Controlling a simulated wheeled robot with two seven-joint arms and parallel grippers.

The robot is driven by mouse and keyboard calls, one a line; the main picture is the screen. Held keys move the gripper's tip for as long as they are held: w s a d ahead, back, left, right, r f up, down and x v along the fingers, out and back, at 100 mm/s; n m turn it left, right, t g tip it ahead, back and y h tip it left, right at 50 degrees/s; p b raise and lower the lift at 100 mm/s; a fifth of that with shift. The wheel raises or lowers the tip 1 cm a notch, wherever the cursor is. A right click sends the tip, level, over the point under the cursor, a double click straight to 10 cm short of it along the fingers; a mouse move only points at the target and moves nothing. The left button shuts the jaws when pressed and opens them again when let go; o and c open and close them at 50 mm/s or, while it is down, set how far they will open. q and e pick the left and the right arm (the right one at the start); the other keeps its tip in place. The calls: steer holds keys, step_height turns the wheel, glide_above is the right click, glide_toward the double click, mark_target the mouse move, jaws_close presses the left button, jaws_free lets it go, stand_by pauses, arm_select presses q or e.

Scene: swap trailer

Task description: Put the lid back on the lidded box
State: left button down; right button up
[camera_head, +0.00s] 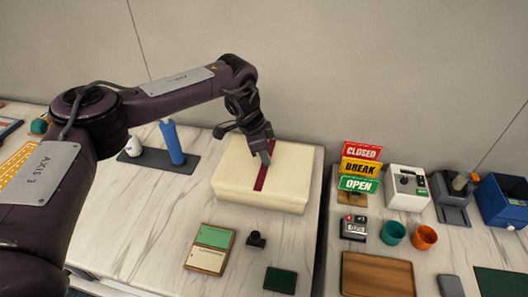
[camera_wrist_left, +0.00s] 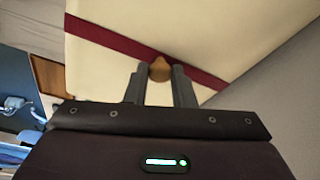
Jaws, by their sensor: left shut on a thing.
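The cream lidded box (camera_head: 293,203) stands on the marble-patterned counter. Its cream lid (camera_head: 290,165) has a dark red stripe across it and lies over the box in the head view. I cannot tell whether a small gap is left between lid and box. My left gripper (camera_head: 265,157) reaches down to the middle of the lid. In the left wrist view the gripper (camera_wrist_left: 160,72) is shut on the lid's round brown knob (camera_wrist_left: 160,68), with the striped lid (camera_wrist_left: 220,35) beyond it. My right gripper is not in view.
A dark tray (camera_head: 150,158) with a blue bottle (camera_head: 173,145) and a white bottle stands left of the box. A green-and-cream panel (camera_head: 210,248), a black knob (camera_head: 256,240) and a dark green block (camera_head: 280,280) lie in front. Signs (camera_head: 360,168) and cups stand right, past a counter gap.

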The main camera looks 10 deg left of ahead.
arm_select(q)
steer(key=shift+f, duration=0.55)
stand_by(0.5)
stand_by(0.9)
steer(key=c, duration=1.1)
jaws_free()
steer(key=shift+c, duration=0.2)
steer(key=shift+o, duration=0.4)
steer(key=o, duration=0.4)
steer(key=shift+r, duration=0.1)
